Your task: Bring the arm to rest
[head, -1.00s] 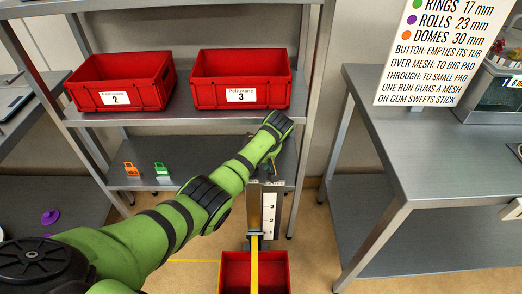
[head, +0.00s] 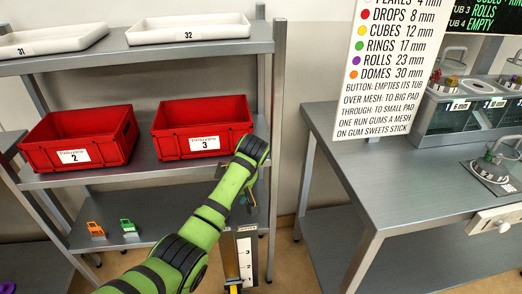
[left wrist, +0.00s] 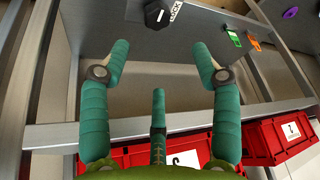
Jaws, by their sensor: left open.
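My left arm comes up from the bottom of the head view, and its wrist bends down in front of the shelf. Its hand is mostly hidden behind the arm there. In the left wrist view my left gripper (left wrist: 160,62) is open, with its teal fingers spread wide and nothing between them. It is near the grey shelf rack, with red crates along the lower edge of that view. My right gripper is not in view.
The rack holds red crates 2 (head: 75,157) and 3 (head: 203,142), white trays 31 (head: 50,40) and 32 (head: 190,34), and small orange (head: 95,230) and green (head: 129,228) items. A grey table (head: 400,190) with a machine stands right. Floor shows between rack and table.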

